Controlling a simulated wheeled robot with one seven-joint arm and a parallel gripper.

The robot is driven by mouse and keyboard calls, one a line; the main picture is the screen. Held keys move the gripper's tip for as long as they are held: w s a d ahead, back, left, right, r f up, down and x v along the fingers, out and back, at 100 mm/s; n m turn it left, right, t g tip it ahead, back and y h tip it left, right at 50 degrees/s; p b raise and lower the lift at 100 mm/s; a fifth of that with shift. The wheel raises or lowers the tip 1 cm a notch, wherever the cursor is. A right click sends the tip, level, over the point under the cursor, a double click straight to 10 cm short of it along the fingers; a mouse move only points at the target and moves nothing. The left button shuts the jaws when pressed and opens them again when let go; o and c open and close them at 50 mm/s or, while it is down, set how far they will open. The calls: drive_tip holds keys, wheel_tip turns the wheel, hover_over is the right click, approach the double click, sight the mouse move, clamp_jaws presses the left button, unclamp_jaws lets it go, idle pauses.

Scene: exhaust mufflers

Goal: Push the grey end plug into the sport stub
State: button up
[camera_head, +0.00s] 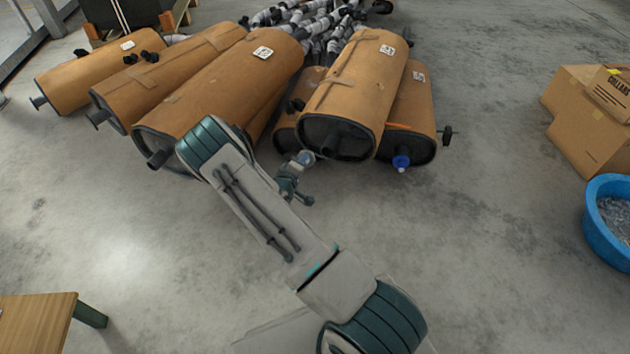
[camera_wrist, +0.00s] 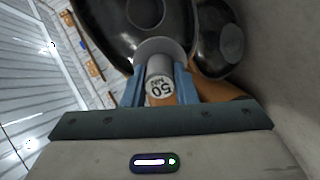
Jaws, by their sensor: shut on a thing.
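In the wrist view the two blue fingers of my gripper (camera_wrist: 160,88) are shut on the grey end plug (camera_wrist: 158,68), a pale cylinder with a "50" label on its end. Its wider light-grey flange (camera_wrist: 150,47) faces the dark round end of a muffler (camera_wrist: 112,28). The flange hides the stub behind it, so I cannot tell how deep the plug sits or whether it touches. In the head view my arm reaches toward the wrapped mufflers, and the grip itself is too small to make out.
A second dark muffler end (camera_wrist: 212,25) is close on the right in the wrist view. Brown-wrapped mufflers (camera_head: 352,88) lie in two groups, one with a blue plug (camera_head: 401,162). Cardboard boxes (camera_head: 585,138), a blue tub (camera_head: 597,235) and a wooden table (camera_head: 38,318) stand around clear floor.

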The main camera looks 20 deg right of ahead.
drive_tip(key=s+d+f+t+h+b, duration=0.1)
drive_tip(key=s+d+f+t+h, duration=0.1)
drive_tip(key=s, duration=0.3)
drive_tip(key=shift+d+f, duration=0.25)
drive_tip(key=shift+f, duration=0.4)
drive_tip(key=shift+f+b, duration=0.1)
drive_tip(key=shift+b, duration=0.2)
drive_tip(key=shift+b+x, duration=1.15)
drive_tip(key=shift+x, duration=1.7)
drive_tip(key=shift+r, duration=0.2)
drive_tip(key=shift+b, duration=0.55)
drive_tip(key=shift+b+x, duration=0.8)
drive_tip(key=shift+x, duration=0.65)
drive_tip(key=o, duration=1.1)
drive_tip(key=shift+c, duration=0.2)
